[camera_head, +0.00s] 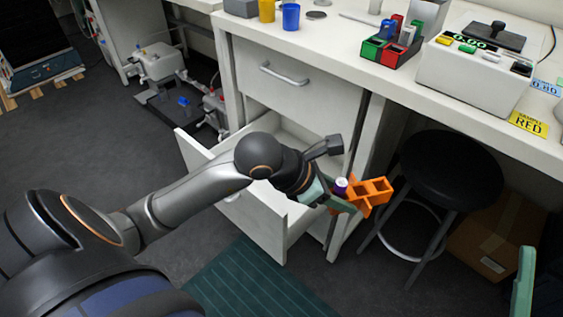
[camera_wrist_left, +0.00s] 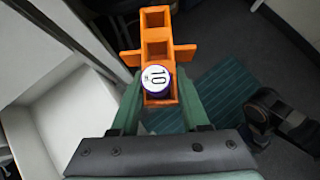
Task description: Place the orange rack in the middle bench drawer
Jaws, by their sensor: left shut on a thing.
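The orange rack (camera_head: 372,192) is held in the air by my left gripper (camera_head: 335,198), to the right of the open bench drawer (camera_head: 255,222) in the head view. In the left wrist view the orange rack (camera_wrist_left: 156,48) sits between the two green fingers, which are shut on its near end. A purple vial with a white cap marked 10 (camera_wrist_left: 156,77) stands in the rack's near slot; the other slots look empty. The open drawer (camera_wrist_left: 62,118) lies to the left there. My arm hides part of it. One green finger of my right gripper (camera_head: 524,280) shows at the right edge.
A closed drawer with a handle (camera_head: 285,75) is above the open one. A black stool (camera_head: 450,170) stands right of the rack, with a cardboard box (camera_head: 490,240) behind it. The bench top (camera_head: 340,45) carries cups, a coloured rack and a device.

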